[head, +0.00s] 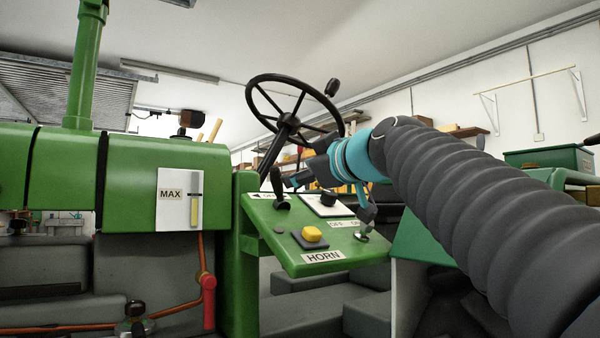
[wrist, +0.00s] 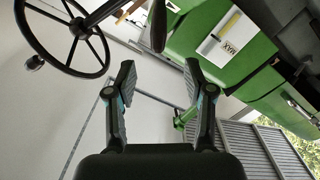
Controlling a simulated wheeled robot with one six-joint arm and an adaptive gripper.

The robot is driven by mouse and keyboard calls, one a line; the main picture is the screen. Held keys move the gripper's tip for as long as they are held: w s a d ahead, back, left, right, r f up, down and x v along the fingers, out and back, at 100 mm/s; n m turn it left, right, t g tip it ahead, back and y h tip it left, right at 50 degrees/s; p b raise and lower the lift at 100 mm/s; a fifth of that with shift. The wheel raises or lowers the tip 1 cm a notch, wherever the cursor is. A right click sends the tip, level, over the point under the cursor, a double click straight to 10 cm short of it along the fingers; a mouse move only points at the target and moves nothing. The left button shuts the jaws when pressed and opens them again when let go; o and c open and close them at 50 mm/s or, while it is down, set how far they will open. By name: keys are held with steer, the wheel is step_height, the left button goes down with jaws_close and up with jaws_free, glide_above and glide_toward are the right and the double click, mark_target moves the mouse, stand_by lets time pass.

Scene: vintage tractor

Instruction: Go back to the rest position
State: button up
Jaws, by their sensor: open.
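My gripper (wrist: 158,78) is open and empty in the wrist view, its two dark fingers spread wide with nothing between them. In the head view my gripper (head: 292,182) is partly seen at the end of the teal wrist, over the green control panel (head: 281,246) and below the steering wheel (head: 258,100). Whether it touches the lever with the black knob (head: 277,182) cannot be told. The steering wheel also shows at upper left in the wrist view (wrist: 81,28).
The panel carries a yellow HORN button (head: 312,234), a black dial (head: 328,198) and a key switch (head: 362,236). Left is the green tractor hood (head: 154,169) with a MAX gauge (head: 180,200). A red-handled lever (head: 209,305) stands below. Wall shelves are behind.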

steer(key=s+d+f+m+g+h, duration=0.3)
steer(key=s+f, duration=0.6)
steer(key=f, duration=0.7)
steer(key=s+d+f+m+g+h+p, duration=0.1)
steer(key=s+d+f+m+g+h, duration=0.2)
steer(key=s+f, duration=0.6)
steer(key=s+d+f+m+g+h+p, duration=0.1)
steer(key=s+d+f+m, duration=0.5)
steer(key=f, duration=1.8)
steer(key=s+d+g+h, duration=0.1)
steer(key=s+g, duration=0.1)
steer(key=shift+s+f+m+g+h, duration=0.2)
steer(key=shift+s+m+g+h, duration=0.1)
steer(key=shift+s+m+h, duration=0.1)
